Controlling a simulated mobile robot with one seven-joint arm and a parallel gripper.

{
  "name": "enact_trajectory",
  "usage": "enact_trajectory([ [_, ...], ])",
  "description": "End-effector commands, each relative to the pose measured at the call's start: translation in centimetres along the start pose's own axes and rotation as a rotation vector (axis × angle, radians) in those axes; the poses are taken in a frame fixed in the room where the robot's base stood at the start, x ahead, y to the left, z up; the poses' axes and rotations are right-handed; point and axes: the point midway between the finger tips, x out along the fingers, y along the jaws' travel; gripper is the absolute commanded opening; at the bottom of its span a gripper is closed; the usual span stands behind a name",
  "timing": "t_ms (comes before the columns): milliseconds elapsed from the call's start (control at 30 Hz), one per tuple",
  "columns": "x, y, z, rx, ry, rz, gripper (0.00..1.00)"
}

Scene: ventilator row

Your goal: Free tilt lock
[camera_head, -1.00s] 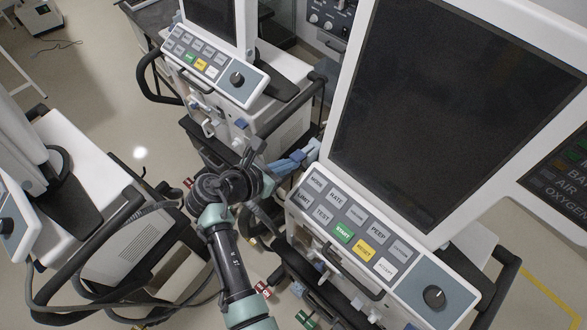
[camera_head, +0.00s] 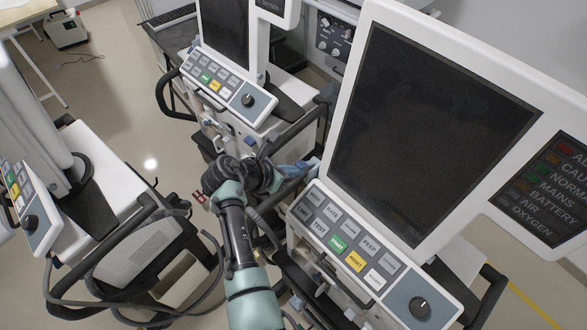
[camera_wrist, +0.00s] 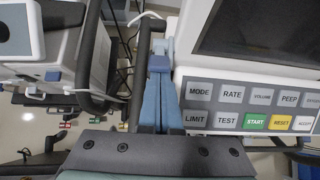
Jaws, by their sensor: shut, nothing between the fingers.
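The near ventilator (camera_head: 430,130) has a large dark screen and a key panel (camera_head: 345,245) below it. In the wrist view its key panel (camera_wrist: 250,107) is at the right. A small darker blue tab (camera_wrist: 160,63), which looks like the tilt lock, is beside the panel's left edge. My gripper (camera_wrist: 159,82) is shut and empty, its light blue fingers pointing at the tab. I cannot tell whether they touch it. In the head view my gripper (camera_head: 300,168) is at the left edge of the near ventilator, and the tab is hard to make out there.
A third one (camera_head: 125,200) stands at the left with looping hoses. A black rail (camera_wrist: 93,60) runs close to the left of my fingers. Open floor (camera_head: 125,110) lies between the left and rear machines.

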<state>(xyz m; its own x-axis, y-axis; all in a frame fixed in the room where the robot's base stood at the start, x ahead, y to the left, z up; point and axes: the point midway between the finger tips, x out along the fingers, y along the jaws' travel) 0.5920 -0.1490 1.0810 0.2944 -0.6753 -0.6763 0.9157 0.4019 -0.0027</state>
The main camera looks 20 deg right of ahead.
Motion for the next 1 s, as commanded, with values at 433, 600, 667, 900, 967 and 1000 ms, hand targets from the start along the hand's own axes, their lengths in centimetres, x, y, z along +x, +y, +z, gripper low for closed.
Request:
enact_trajectory([
  [433, -0.5, 0.1, 0.9, 0.005, -0.009, 0.003, 0.0],
  [600, -1.1, 0.2, 1.7, 0.007, -0.013, 0.005, 0.0],
  [667, -1.3, 0.3, 2.0, 0.008, -0.014, 0.007, 0.0],
  [900, -1.2, 0.2, 1.6, 0.008, -0.012, 0.007, 0.0],
  [967, -1.0, 0.1, 0.9, 0.006, -0.01, 0.006, 0.0],
  [1000, -0.8, 0.0, 0.3, 0.004, -0.007, 0.005, 0.0],
])
